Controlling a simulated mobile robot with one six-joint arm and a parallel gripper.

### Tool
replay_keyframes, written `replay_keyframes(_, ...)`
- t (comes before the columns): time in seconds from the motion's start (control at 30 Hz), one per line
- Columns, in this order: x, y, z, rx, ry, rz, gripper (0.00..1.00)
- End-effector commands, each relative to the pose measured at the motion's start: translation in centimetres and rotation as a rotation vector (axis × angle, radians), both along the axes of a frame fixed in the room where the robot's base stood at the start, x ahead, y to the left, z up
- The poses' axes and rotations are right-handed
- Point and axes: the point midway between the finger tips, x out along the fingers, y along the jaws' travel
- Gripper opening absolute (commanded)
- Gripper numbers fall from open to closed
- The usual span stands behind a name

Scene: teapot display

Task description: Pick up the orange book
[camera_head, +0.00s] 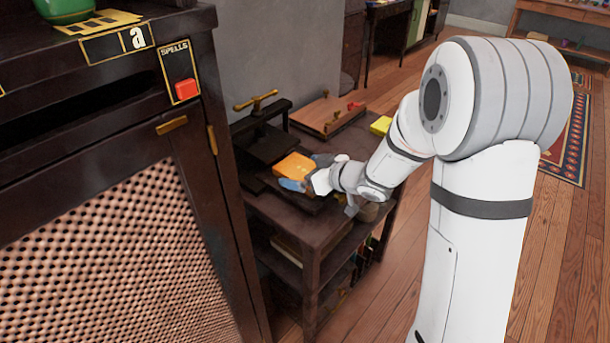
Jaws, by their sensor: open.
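The orange book (294,165) is a small flat orange block on the black press on the dark side table (308,228). My gripper (293,184) is at the book's near right edge, its bluish fingertips close to or against it. It is open. I cannot tell whether the book lies between the fingers, as the hand hides that side.
A dark cabinet (190,140) with a mesh front and an orange-red block (187,89) stands close at left. A wooden board (327,115) and a yellow block (381,125) lie on the table. Open floor lies right.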

Motion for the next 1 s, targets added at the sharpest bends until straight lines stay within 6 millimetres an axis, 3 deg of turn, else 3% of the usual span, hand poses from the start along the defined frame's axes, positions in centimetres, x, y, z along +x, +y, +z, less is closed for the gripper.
replay_keyframes(0.1, -0.01, -0.05, 0.03, 0.000, 0.000, 0.000, 1.00)
replay_keyframes(0.67, -0.02, -0.12, 0.00, -0.001, 0.000, -0.001, 0.54)
replay_keyframes(1.0, -0.14, -0.35, 0.38, 0.000, -0.001, -0.002, 0.54)
